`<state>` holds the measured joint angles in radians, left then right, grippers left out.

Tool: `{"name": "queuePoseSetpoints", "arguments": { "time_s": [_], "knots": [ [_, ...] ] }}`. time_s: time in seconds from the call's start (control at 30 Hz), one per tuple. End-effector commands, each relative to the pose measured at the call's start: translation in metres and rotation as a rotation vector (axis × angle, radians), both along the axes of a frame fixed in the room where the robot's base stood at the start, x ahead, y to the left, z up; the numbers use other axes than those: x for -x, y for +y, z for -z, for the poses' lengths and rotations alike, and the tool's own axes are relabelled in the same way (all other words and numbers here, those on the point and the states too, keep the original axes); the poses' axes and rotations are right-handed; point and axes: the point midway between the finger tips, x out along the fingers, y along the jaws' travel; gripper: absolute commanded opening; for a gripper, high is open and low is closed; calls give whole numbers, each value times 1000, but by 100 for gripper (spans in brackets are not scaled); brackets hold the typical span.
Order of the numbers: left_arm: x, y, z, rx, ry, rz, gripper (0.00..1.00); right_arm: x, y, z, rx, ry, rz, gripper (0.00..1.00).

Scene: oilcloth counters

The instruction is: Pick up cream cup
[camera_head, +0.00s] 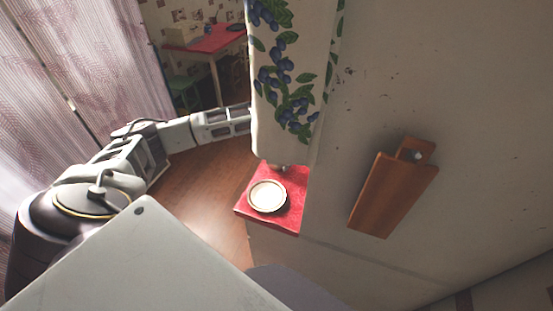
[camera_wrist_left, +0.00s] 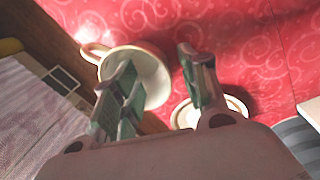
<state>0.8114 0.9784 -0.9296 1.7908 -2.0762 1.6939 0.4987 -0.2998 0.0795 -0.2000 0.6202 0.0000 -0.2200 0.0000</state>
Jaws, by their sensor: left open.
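The cream cup (camera_wrist_left: 152,68) shows in the left wrist view over a red patterned surface, its open mouth partly toward the camera and its handle to the left. My left gripper (camera_wrist_left: 158,60) is open, with green-padded fingers. The left finger overlaps the cup's mouth in the picture; I cannot tell whether it is inside or above it. The right finger is to the right of the cup. Nothing is clamped between them. In the head view my left arm reaches behind a hanging cloth, which hides the fingers and cup. My right gripper is not in view.
A cream plate (camera_head: 267,196) lies on the red counter (camera_head: 297,180) near its front; it also shows beside the right finger (camera_wrist_left: 184,118). The blueberry-patterned cloth (camera_head: 290,70) hangs above the counter. A wooden cutting board (camera_head: 388,200) is on the pale surface at right.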

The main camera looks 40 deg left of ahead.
Motion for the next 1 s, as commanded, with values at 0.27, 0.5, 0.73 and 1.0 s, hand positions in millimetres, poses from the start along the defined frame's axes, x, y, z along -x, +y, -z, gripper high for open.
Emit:
{"name": "queuePoseSetpoints", "arguments": {
  "time_s": [0.27,0.5,0.73,1.0],
  "knots": [
    [0,2,18,0,0,0,44,0,0,-5,0,1,0,41],
    [0,2,19,0,0,0,44,0,0,-5,0,1,0,41],
    [0,2,18,0,0,0,40,0,0,-5,0,1,0,41],
    [0,2,18,0,0,0,5,0,0,-5,0,1,0,41]
  ]
}}
